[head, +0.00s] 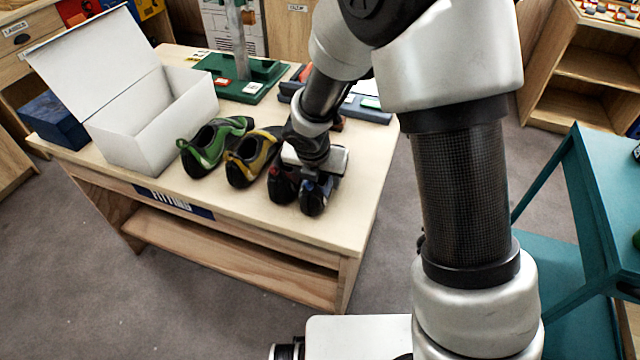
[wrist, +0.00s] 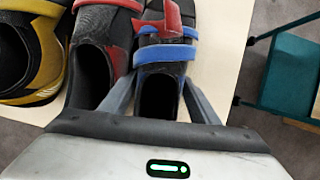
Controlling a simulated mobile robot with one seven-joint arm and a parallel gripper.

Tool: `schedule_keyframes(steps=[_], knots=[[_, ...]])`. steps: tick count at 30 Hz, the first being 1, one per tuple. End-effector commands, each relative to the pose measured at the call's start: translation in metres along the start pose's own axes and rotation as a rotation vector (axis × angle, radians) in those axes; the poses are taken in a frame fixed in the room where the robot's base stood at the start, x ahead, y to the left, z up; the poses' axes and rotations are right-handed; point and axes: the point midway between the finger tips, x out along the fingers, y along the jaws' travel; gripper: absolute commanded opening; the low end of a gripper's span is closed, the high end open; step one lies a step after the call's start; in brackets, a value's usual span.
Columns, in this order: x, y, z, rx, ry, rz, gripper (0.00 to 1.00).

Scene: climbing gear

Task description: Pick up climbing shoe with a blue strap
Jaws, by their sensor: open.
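The blue-strapped climbing shoe (wrist: 160,75) is dark, with blue bands across its upper and a red patch beyond them. In the head view its dark near end (head: 314,199) shows at the right end of the row, partly covered by my gripper. My gripper (wrist: 160,100) is open, with one finger on each side of this shoe. It is not clear whether the fingers touch it. The left finger lies in the narrow space beside the red-strapped shoe (wrist: 92,60). In the head view my gripper (head: 315,172) is low over the table, its fingertips hard to make out.
A yellow shoe (head: 250,158) and a green shoe (head: 212,145) stand to the left on the wooden table (head: 340,235). An open white box (head: 150,135) stands beyond them. A green base with a post (head: 242,80) stands behind. A teal cart (head: 600,200) is at the right.

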Motion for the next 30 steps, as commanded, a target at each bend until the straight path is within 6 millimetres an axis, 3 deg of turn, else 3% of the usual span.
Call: schedule_keyframes(steps=[4, 9, 30], knots=[[-0.0012, 0.0006, 0.0003, 0.000, 0.000, 0.001, 0.53], [-0.0013, 0.0005, 0.0002, 0.000, 0.000, 0.001, 0.24], [-0.0049, 0.0098, -0.0013, 0.004, -0.001, 0.000, 0.23]])
